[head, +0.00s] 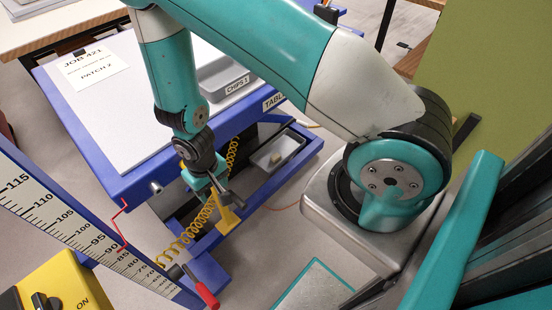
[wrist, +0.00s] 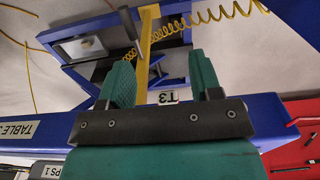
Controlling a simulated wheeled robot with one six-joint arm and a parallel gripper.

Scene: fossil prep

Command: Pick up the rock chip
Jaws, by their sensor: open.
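A small beige rock chip (head: 277,157) lies in a grey tray (head: 291,151) on the low blue frame under the table's right side. My gripper (head: 222,190) is low beside the blue table, left of and apart from the tray. In the wrist view my gripper (wrist: 160,62) is open, with nothing held between its teal fingers. A yellow post (wrist: 146,45) shows beyond them.
The white-topped blue table (head: 125,115) bears a grey bin (head: 222,77) labelled CHIPS 1. A coiled yellow hose (head: 195,225) hangs near my gripper. A red-handled lever (head: 207,294), a measuring scale (head: 60,212) and a yellow switch box (head: 68,285) stand at lower left.

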